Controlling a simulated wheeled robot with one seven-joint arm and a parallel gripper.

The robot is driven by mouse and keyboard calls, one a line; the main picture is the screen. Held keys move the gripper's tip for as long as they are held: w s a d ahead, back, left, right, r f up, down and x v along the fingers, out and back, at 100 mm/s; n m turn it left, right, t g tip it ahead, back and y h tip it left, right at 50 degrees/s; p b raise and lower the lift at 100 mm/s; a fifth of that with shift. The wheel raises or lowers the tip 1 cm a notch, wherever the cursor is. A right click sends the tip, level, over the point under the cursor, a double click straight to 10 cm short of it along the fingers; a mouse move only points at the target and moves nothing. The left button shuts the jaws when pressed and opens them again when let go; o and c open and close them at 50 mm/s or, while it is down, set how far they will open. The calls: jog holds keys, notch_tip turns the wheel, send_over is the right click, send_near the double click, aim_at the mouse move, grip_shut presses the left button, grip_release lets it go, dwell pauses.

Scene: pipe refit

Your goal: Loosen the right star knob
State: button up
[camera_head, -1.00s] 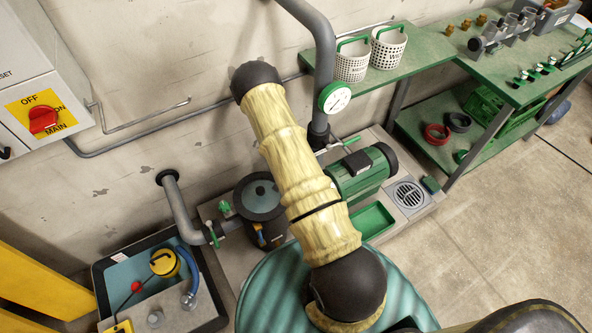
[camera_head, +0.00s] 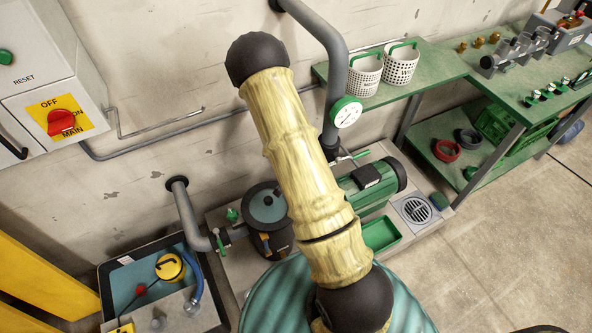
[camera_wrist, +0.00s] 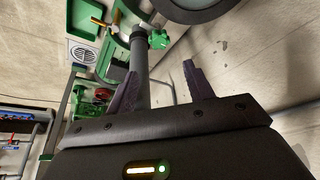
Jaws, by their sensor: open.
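A green star knob (camera_wrist: 158,39), which I take to be the right one, shows in the wrist view beside the dark round pot (camera_wrist: 192,8). My gripper (camera_wrist: 160,82) is open, with nothing between its two dark fingers. The knob lies beyond the fingertips, apart from them, near the middle of the gap. In the head view the pot (camera_head: 267,207) stands on the plinth, with another green star knob (camera_head: 232,214) at its left. My arm covers the pot's right side there and hides the right knob and my gripper.
A grey upright pipe (camera_head: 336,65) with a gauge (camera_head: 346,112) rises behind my arm. The green motor (camera_head: 368,187) stands right of the pot. A grey pipe (camera_wrist: 140,65) passes close to the left finger in the wrist view. The wall is close behind.

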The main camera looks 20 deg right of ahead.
jog(key=v, duration=0.4)
jog(key=shift+a+r, duration=0.1)
jog(key=shift+r, duration=0.3)
jog(key=s+a+r+n+y+p, duration=0.1)
jog(key=s+a+r+n+p, duration=0.1)
jog(key=r, duration=0.8)
jog(key=s+a+r+n+y+p, duration=0.1)
jog(key=s+a+r+n+p, duration=0.2)
jog(key=s+r+p, duration=0.3)
jog(key=s+a+r+n+y+p, duration=0.1)
jog(key=s+a+r+n+p, duration=0.2)
jog(key=r, duration=1.3)
jog(key=shift+s+a+r+g+p, duration=0.2)
jog(key=shift+s+a+g+p, duration=0.25)
jog(key=shift+s+a, duration=0.45)
jog(key=shift+d, duration=0.15)
jog(key=shift+s, duration=0.2)
